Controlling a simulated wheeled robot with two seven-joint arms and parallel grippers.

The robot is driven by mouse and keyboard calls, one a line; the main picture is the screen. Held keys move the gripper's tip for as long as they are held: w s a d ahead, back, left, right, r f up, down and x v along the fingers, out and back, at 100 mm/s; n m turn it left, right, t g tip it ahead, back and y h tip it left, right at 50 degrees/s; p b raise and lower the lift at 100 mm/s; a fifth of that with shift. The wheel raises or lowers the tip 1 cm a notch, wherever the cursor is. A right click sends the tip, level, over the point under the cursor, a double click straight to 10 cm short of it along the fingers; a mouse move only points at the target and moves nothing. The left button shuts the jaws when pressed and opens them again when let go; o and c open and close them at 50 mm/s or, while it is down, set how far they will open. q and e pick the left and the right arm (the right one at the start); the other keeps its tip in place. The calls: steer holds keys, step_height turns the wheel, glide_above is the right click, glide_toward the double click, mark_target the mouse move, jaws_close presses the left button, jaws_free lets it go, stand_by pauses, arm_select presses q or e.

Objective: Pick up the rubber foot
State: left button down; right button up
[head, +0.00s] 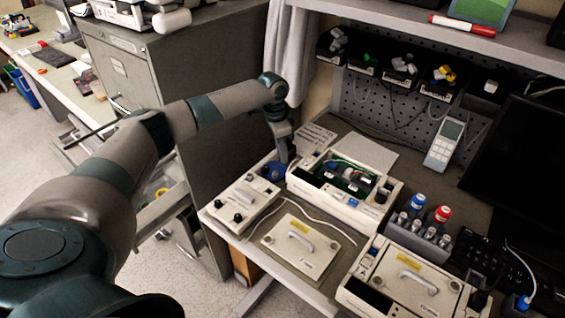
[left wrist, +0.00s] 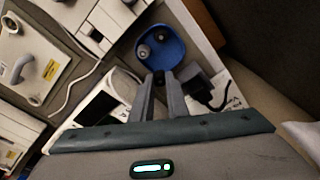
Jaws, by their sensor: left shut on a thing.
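My left gripper (head: 285,158) reaches down beside the blue dish (head: 271,171) at the back left of the bench. In the left wrist view its fingertips (left wrist: 159,77) are close together at the near rim of the blue dish (left wrist: 178,73). They are shut on a small dark thing, which looks like the rubber foot; it is mostly hidden between the fingers. My right gripper is not in view.
An opened pump (head: 345,185) stands right of the dish, and a white control box (head: 243,200) stands in front of it. A black adapter (left wrist: 205,90) with a cable lies next to my fingers. A bottle rack (head: 420,235) stands farther right.

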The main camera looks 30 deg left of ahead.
arm_select(q)
step_height(320, 180, up, 6)
steer(key=shift+b, duration=0.8)
steer(key=shift+d, duration=0.15)
